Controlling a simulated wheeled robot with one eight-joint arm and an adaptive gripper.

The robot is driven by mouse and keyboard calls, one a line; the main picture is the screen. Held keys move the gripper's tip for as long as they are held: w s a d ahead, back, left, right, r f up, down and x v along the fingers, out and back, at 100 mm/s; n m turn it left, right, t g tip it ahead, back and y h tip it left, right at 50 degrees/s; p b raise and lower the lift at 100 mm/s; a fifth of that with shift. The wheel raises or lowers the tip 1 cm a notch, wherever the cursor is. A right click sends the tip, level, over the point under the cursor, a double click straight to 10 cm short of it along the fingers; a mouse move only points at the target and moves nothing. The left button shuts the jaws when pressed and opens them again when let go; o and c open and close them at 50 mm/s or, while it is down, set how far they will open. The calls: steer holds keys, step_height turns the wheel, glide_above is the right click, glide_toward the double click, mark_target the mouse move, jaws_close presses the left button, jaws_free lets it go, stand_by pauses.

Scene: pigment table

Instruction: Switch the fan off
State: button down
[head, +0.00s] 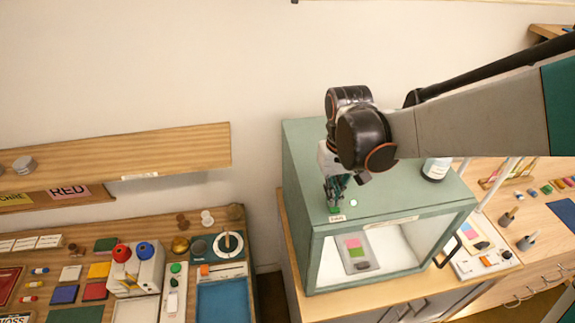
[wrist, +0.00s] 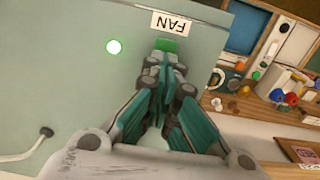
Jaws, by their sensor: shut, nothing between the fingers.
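The fan switch is a green rocker (wrist: 167,45) beside a white label reading FAN (wrist: 172,24), on top of a grey-green cabinet (head: 300,150). In the head view my gripper (head: 335,205) is over the front left of the cabinet top. Whether the fingertips touch the switch I cannot tell.
A white-labelled jar (head: 435,168) stands on the cabinet top at the right. The cabinet's lit front opening shows a tray with coloured patches (head: 358,252). A table with pigment blocks and a red- and blue-knobbed device (head: 138,272) is at the left, below a wooden shelf (head: 120,158).

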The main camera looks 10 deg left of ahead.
steer(key=shift+f, duration=0.15)
steer(key=shift+s+a+r+p, duration=0.1)
steer(key=shift+r+p, duration=0.95)
steer(key=shift+r, duration=0.75)
steer(key=shift+s+r+p, duration=0.1)
steer(key=shift+r+p, duration=0.9)
steer(key=shift+r, duration=0.8)
steer(key=shift+w, duration=0.1)
